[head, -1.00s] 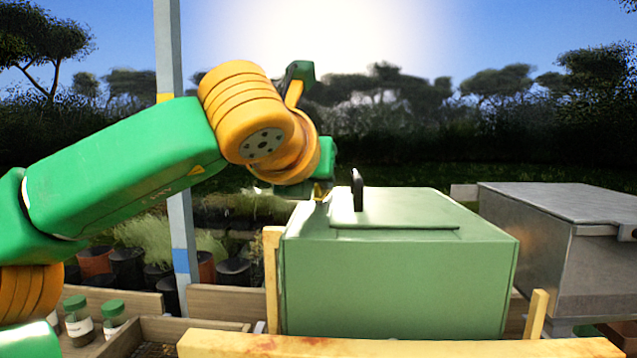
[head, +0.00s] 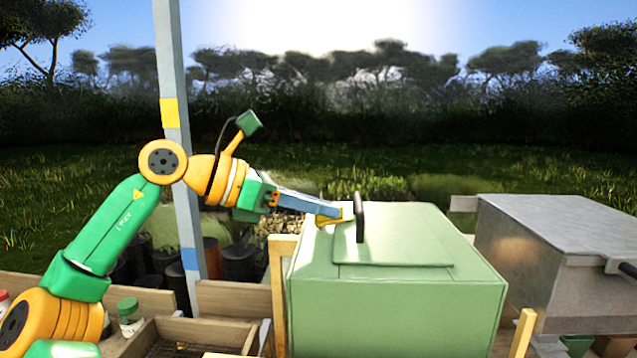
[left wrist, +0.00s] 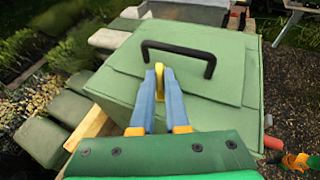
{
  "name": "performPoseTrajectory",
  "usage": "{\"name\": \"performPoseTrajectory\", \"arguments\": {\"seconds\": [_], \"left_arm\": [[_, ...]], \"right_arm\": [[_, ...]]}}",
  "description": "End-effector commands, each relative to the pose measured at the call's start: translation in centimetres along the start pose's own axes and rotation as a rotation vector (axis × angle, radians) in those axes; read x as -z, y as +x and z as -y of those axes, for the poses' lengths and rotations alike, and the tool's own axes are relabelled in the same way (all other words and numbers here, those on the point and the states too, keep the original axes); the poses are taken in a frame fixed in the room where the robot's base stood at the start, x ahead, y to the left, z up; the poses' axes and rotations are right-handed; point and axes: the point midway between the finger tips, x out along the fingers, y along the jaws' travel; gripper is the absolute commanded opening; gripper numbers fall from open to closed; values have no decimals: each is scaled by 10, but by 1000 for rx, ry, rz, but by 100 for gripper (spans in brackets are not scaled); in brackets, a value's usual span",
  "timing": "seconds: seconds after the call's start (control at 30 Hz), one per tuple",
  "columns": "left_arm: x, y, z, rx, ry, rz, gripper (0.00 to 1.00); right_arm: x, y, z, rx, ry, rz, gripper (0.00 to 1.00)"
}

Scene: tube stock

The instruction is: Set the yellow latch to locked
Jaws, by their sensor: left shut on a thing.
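The yellow latch (head: 328,221) is a small yellow piece on top of the green box (head: 400,315), at the left edge of its lid and left of the black handle. In the left wrist view the latch (left wrist: 160,74) stands upright between the blue-grey fingertips, just in front of the handle (left wrist: 180,46). My left gripper (head: 338,212) reaches in from the left with its fingers shut on the latch. The fingers hide part of the latch, so its exact setting is hard to read.
The black handle (head: 360,222) stands up close beside the left fingertips. A grey metal box (head: 560,235) stands to the right. A pale post (head: 174,120) rises behind my left arm. Wooden trays and a green-capped jar (head: 130,316) are at the lower left.

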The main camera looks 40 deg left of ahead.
Motion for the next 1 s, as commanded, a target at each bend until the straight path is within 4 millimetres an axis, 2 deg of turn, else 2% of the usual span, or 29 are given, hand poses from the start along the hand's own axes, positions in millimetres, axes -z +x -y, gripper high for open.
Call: {"name": "performPoseTrajectory", "arguments": {"seconds": [0.03,0.23,0.6,1.0], "left_arm": [[-6,-2,-2,37,8,0,0],[-2,0,-3,185,70,-5,0],[1,1,-4,373,154,-8,0],[2,1,-3,433,182,-7,0]], "right_arm": [[1,-12,0,0,0,0,0],[2,-23,0,1,0,0,0],[2,-26,0,1,0,0,0],[2,-26,0,1,0,0,0]]}}
